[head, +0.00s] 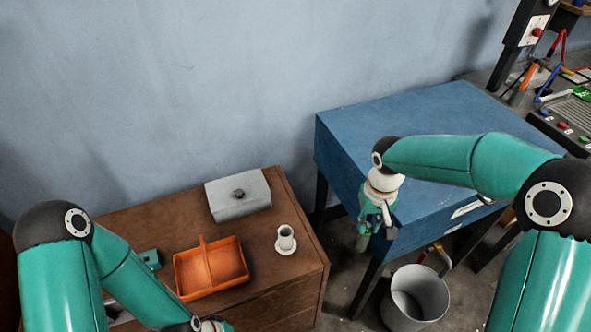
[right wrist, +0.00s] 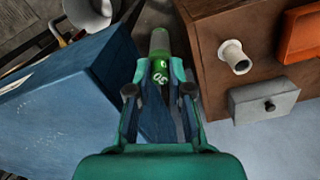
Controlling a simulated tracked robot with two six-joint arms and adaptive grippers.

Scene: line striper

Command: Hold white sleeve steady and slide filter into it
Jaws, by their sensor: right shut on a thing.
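The white sleeve (head: 286,240) stands upright on a round white base on top of the brown cabinet. It also shows in the right wrist view (right wrist: 233,55). My right gripper (head: 376,220) is shut on a green cylinder, the filter (right wrist: 159,62), which has pale markings. The filter (head: 362,242) hangs below the fingers, in the air by the blue table's front-left corner, apart from and to the right of the sleeve. My left gripper (head: 212,325) shows only partly at the bottom edge of the head view, with its fingers out of sight.
The brown cabinet (head: 150,207) also carries an orange divided tray (head: 188,285) and a grey box with a dark knob (head: 225,203). The blue table (head: 430,115) has a clear top. A grey bucket (head: 428,318) stands on the floor below my right gripper.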

